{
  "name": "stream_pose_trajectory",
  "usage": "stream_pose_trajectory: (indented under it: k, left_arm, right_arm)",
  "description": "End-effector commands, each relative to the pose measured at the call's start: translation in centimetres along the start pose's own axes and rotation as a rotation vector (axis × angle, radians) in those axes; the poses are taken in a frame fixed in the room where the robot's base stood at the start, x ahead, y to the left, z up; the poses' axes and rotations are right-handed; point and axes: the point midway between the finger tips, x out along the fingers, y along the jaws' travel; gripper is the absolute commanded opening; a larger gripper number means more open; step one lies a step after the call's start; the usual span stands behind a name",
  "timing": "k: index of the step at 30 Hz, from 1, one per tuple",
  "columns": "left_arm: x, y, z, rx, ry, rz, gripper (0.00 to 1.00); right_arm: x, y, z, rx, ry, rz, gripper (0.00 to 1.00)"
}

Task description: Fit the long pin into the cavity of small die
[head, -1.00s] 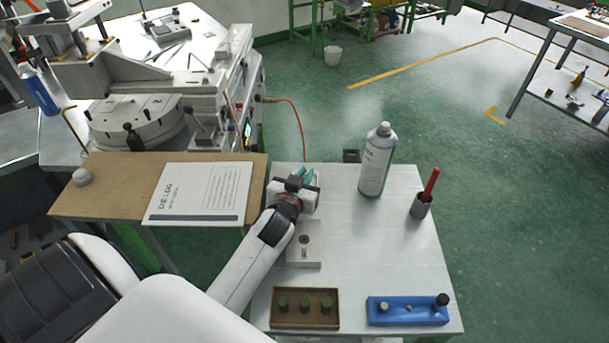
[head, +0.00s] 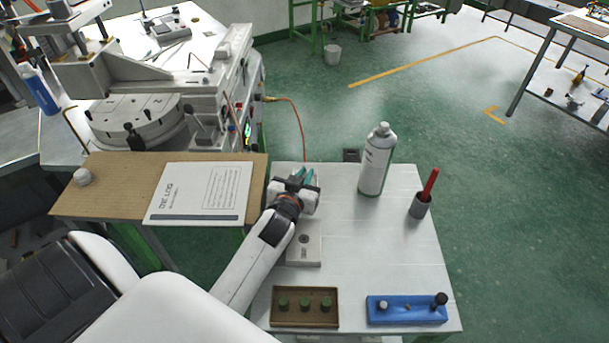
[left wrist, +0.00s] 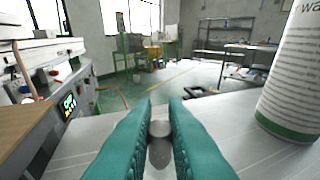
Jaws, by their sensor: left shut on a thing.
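My left gripper (head: 303,178), with teal fingers, is over the back left of the white table. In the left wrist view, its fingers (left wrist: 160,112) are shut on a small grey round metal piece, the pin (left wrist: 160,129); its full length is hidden. The small die, a light grey block (head: 312,254) with a dark round cavity and a label, lies flat just in front of the gripper, partly covered by my left arm. The gripper and pin are beyond the die, apart from its cavity. My right gripper is not in view.
A spray can (head: 376,160) stands right of the gripper. A grey cup (head: 420,207) holds a red stick. In front are a brown tray (head: 306,324) with green pieces and a blue holder (head: 424,316) with small knobs. The table's right middle is clear.

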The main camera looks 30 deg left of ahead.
Motion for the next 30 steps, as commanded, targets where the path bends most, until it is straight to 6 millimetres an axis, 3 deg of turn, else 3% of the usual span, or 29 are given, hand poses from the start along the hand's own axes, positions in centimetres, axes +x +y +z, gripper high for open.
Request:
stream_pose_trajectory:
  k: [30]
  left_arm:
    - [0.10, 0.01, -0.54, -0.001, 0.000, 0.000, 0.00]
  right_arm:
    - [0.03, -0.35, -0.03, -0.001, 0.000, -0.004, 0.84]
